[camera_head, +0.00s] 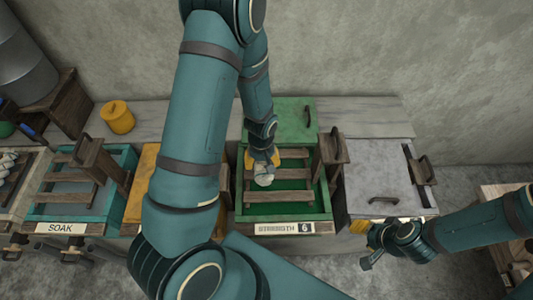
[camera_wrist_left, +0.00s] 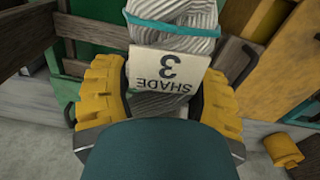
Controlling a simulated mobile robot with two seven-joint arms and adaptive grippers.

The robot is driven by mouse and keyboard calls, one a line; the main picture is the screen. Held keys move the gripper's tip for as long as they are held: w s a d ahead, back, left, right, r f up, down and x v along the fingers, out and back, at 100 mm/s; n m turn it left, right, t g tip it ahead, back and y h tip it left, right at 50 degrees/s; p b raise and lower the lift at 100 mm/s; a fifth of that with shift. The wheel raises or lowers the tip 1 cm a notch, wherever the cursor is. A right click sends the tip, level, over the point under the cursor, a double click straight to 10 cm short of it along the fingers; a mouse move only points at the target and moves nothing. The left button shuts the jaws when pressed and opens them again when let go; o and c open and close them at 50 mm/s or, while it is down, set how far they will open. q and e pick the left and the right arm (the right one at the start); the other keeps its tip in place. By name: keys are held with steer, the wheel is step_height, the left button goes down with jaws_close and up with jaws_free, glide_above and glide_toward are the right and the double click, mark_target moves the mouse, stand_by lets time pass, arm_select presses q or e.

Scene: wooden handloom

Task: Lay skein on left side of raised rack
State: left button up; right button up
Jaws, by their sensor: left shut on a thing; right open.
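My left gripper (camera_head: 262,160) is shut on a grey-white skein (camera_head: 264,180) over the wooden slatted rack (camera_head: 262,197) of the green vat. In the left wrist view the skein (camera_wrist_left: 172,45) has a teal band and a tag reading "SHADE 3". It sits between the yellow fingers of the left gripper (camera_wrist_left: 160,100). I cannot tell whether the skein touches the slats. My right gripper (camera_head: 385,240) is open and empty, near the front of the grey-lidded vat.
The green vat (camera_head: 285,215) has a green lid (camera_head: 283,118) behind it and a wooden handle frame (camera_head: 332,160) at its right. A teal "SOAK" vat (camera_head: 75,211) stands left, a grey-lidded vat (camera_head: 380,170) right. A yellow pot (camera_head: 117,117) stands at the back left.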

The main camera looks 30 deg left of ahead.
arm_select(q)
steer(key=shift+s+f+b, duration=0.1)
steer(key=shift+f+b, duration=0.3)
steer(key=shift+f, duration=0.25)
step_height(320, 180, down, 10)
steer(key=b, duration=0.7)
steer(key=shift+b, duration=0.35)
steer(key=o, duration=1.4)
